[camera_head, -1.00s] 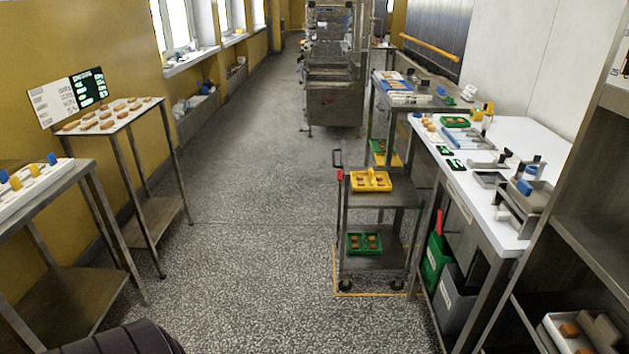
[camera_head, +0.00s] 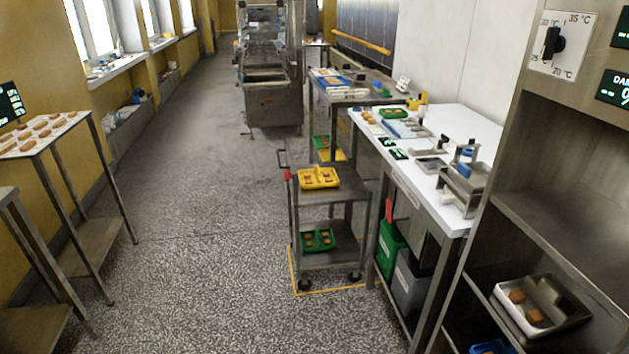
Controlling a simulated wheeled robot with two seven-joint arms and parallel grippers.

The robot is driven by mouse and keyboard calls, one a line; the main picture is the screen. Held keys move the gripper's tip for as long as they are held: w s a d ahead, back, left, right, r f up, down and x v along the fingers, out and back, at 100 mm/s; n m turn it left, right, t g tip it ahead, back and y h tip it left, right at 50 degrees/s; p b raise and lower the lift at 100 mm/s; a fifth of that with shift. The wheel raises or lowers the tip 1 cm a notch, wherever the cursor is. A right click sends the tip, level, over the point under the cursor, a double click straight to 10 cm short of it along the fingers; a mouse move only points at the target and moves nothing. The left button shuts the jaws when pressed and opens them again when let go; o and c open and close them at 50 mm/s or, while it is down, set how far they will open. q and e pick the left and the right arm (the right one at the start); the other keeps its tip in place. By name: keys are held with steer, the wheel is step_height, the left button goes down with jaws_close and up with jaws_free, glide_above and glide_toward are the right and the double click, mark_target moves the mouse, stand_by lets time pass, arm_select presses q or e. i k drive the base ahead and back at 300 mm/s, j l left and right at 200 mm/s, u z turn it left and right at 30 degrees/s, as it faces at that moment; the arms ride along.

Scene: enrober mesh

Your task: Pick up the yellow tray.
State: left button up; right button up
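The yellow tray (camera_head: 319,177) sits on the top shelf of a small metal cart (camera_head: 347,183) right of the middle of the head view. It has compartments holding several small brown pieces. The tray lies flat on the shelf, and nothing touches it from above. Neither of my grippers shows in the head view.
A green tray (camera_head: 318,240) is on the cart's lower shelf. A white-topped table (camera_head: 465,128) stands right of the cart, with green and grey bins (camera_head: 410,280) below. A shelf unit (camera_head: 560,215) fills the right side. The speckled floor (camera_head: 200,265) left of the cart is clear.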

mark_target(317, 178)
steer(key=i+j+z, duration=0.1)
steer(key=j+z, duration=0.15)
steer(key=z, duration=0.15)
steer(key=j+z, duration=0.25)
steer(key=z, duration=0.2)
steer(key=j+z, duration=0.4)
steer(key=i+j+z, duration=0.15)
steer(key=j+z, duration=0.3)
steer(key=i+j+z, duration=0.1)
steer(key=j+z, duration=0.8)
steer(key=k+j+z, duration=0.1)
steer(key=j+z, duration=0.35)
steer(key=j, duration=0.45)
steer(key=i+j+u, duration=0.1)
steer(key=j, duration=0.35)
steer(key=i+j, duration=0.1)
steer(key=j, duration=0.3)
steer(key=j+u, duration=0.15)
steer(key=u, duration=0.35)
steer(key=j+u, duration=0.1)
steer(key=u, duration=0.35)
steer(key=i+j+u, duration=0.1)
steer(key=u, duration=0.4)
